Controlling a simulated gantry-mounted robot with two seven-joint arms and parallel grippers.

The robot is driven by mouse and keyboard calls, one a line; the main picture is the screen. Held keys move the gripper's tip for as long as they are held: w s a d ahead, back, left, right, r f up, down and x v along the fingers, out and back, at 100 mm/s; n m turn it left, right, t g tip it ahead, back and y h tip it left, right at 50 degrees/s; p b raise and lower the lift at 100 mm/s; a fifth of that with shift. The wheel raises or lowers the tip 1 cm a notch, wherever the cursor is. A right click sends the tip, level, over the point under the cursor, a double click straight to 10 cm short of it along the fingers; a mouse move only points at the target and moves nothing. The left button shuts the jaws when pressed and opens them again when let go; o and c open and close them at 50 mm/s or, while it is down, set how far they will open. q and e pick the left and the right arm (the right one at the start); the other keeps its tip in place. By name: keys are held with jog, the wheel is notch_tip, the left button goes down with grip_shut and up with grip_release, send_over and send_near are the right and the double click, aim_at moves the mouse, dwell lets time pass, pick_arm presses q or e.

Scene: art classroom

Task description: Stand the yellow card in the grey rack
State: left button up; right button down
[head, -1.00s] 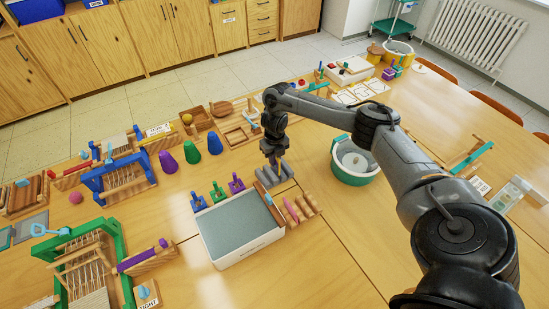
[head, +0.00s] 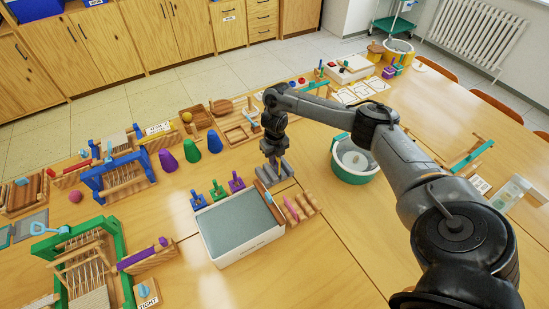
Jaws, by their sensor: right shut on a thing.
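The grey rack (head: 284,179) is a small slotted block on the table, just behind the right corner of the large white tray. My right gripper (head: 273,165) points down right at the rack, low over its slots. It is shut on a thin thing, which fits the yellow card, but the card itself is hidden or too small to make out. I cannot tell whether the card touches the rack floor. My left gripper is not in view.
The white tray (head: 246,254) with a grey-blue bed stands in front of the rack. Small coloured peg stands (head: 217,191) are to the left, wooden spindles (head: 300,207) close in front. A green-and-white tub (head: 352,176) stands to the right.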

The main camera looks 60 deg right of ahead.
dwell(0.6)
jog(key=shift+f, duration=0.35)
jog(key=shift+f+b, duration=0.4)
jog(key=shift+f, duration=0.1)
dwell(0.4)
dwell(0.4)
jog(key=shift+f, duration=0.1)
dwell(0.3)
jog(key=shift+f+b, duration=0.35)
jog(key=shift+f, duration=0.3)
dwell(0.6)
